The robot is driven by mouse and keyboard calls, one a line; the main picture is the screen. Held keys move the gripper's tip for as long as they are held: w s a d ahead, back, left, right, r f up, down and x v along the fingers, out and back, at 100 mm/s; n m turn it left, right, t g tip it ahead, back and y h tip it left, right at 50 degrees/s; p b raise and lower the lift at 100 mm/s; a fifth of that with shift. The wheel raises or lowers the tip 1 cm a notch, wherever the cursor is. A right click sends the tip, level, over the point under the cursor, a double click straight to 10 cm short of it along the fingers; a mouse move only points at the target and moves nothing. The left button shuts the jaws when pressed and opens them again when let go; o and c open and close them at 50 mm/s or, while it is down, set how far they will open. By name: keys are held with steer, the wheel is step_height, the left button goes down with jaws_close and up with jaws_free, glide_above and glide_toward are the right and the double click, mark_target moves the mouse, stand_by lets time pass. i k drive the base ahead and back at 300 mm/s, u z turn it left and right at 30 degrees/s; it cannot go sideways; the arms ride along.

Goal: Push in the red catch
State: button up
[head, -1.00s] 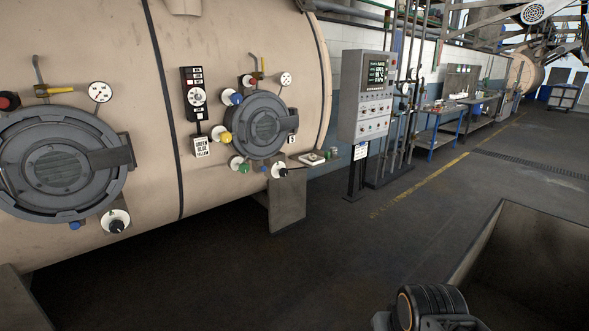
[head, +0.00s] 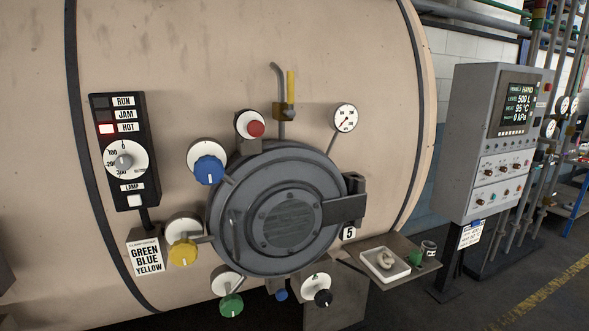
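The red catch (head: 256,129) is a small red knob on a white round plate (head: 246,121). It sits at the top left of the round grey door (head: 290,222) on the beige vessel (head: 200,60). Whether it is in or out cannot be told from this angle. My gripper is not in view.
Around the door are blue (head: 209,170), yellow (head: 184,252), green (head: 231,305) and black (head: 323,298) knobs. A sign (head: 147,257) reads GREEN BLUE YELLOW. The lamp panel (head: 125,150) shows HOT lit red. A small shelf (head: 400,247) juts out at lower right, near the control cabinet (head: 492,140).

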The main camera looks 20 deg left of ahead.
mark_target(252, 125)
steer(key=z, duration=0.1)
steer(key=i, duration=1.75)
steer(key=u, duration=2.5)
